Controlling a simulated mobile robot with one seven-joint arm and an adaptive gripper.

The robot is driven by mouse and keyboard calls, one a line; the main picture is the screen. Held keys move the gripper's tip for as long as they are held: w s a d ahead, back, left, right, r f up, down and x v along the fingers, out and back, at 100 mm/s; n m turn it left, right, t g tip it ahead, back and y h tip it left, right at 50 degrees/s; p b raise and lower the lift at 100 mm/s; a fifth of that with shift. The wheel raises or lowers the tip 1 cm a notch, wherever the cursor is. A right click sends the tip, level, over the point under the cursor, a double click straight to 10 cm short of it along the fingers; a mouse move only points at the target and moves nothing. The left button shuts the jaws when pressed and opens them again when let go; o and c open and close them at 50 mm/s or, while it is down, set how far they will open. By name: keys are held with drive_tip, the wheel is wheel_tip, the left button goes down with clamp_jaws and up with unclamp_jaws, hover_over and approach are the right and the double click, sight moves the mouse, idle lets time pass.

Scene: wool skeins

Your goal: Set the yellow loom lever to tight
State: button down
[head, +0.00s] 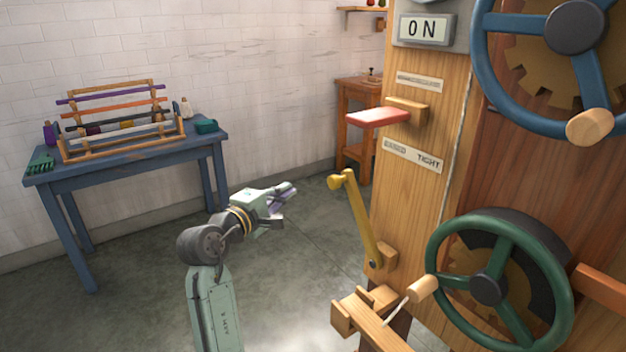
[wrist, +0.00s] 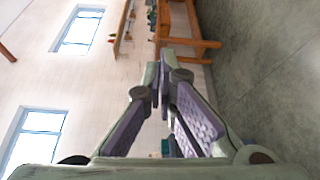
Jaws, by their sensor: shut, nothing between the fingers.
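The yellow lever (head: 361,222) is mounted low on the wooden loom frame (head: 423,110). It leans up and to the left from its pivot, and its knob end is at the upper left. A label plate (head: 414,157) above it reads TIGHT at its right end; the left word is hard to read. My gripper (head: 288,191) is to the left of the lever, apart from it, in the head view. Its fingers are shut and empty; they also show closed together in the wrist view (wrist: 160,75). The lever is not in the wrist view.
A red-topped lever (head: 378,117) juts from the frame above the label. A green wheel (head: 500,285) and a blue wheel (head: 575,60) are at the right. A wooden bracket (head: 368,312) sticks out below. A blue table (head: 125,158) stands at the left. Floor between is clear.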

drive_tip(key=r+p+x, duration=0.1)
drive_tip(key=p+x, duration=0.1)
drive_tip(key=x, duration=0.8)
drive_tip(key=shift+s+d+f+p, duration=0.2)
drive_tip(key=shift+s+d+p, duration=0.3)
drive_tip(key=shift+s+d, duration=0.85)
drive_tip(key=shift+s+a, duration=0.1)
